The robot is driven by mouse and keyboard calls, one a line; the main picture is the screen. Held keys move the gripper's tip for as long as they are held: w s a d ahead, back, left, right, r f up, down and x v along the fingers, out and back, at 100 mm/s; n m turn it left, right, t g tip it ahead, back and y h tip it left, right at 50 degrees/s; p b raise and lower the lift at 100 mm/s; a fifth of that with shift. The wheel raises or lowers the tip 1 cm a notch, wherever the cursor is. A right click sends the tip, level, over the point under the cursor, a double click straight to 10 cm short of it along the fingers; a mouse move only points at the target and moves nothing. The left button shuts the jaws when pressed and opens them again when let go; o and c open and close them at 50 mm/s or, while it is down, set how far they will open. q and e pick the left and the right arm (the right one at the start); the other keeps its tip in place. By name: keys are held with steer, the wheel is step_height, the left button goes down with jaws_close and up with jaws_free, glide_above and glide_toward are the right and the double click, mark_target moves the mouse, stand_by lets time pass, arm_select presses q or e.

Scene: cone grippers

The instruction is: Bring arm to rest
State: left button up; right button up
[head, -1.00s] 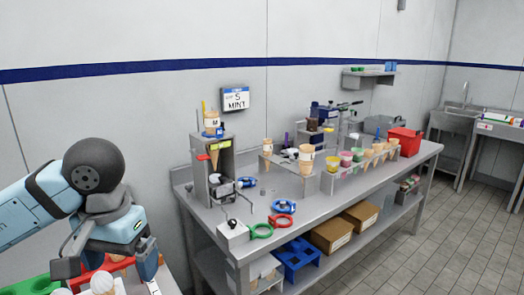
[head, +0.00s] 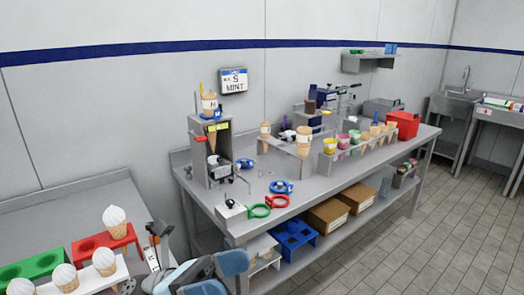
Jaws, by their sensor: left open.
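My left gripper (head: 153,250) is low in the head view, beside the white rack. It is open, with nothing seen between its fingers. My light blue and dark left arm is folded low at the bottom edge, partly cut off by the frame. A white rack (head: 100,284) at the lower left holds several cones with white tops, such as the cone (head: 104,262). A red holder (head: 93,245) behind it bears another white-topped cone (head: 115,220). A green holder (head: 28,270) is left of it. My right gripper is not in view.
A steel table (head: 312,192) holds a dispenser stand (head: 210,155), green and red rings (head: 277,203), a cone rack (head: 345,165) and a red box (head: 402,125). Blue (head: 294,240) and brown (head: 327,212) boxes sit on its lower shelf. Tiled floor at right is clear.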

arm_select(q)
steer(key=w+a+f+n+t+y, duration=0.35)
steer(key=f+n+t+y, duration=0.5)
steer(key=n, duration=0.85)
steer(key=w+a+f+n+t+y, duration=0.2)
steer(key=a+f+n+t+y, duration=0.25)
steer(key=f+n+t, duration=0.95)
steer(key=s+a+f+n+g+y, duration=0.35)
steer(key=s+f+n+g, duration=0.2)
steer(key=f+n, duration=0.25)
steer(key=s+a+f+n+g+y, duration=0.2)
steer(key=s+f+n+g+y, duration=0.2)
steer(key=s+f+n, duration=0.35)
step_height(320, 180, up, 13)
steer(key=s+p, duration=0.1)
steer(key=p, duration=1.5)
steer(key=shift+s+a+n, duration=0.35)
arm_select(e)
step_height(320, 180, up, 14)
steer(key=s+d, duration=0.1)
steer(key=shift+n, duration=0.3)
arm_select(q)
steer(key=shift+f, duration=0.1)
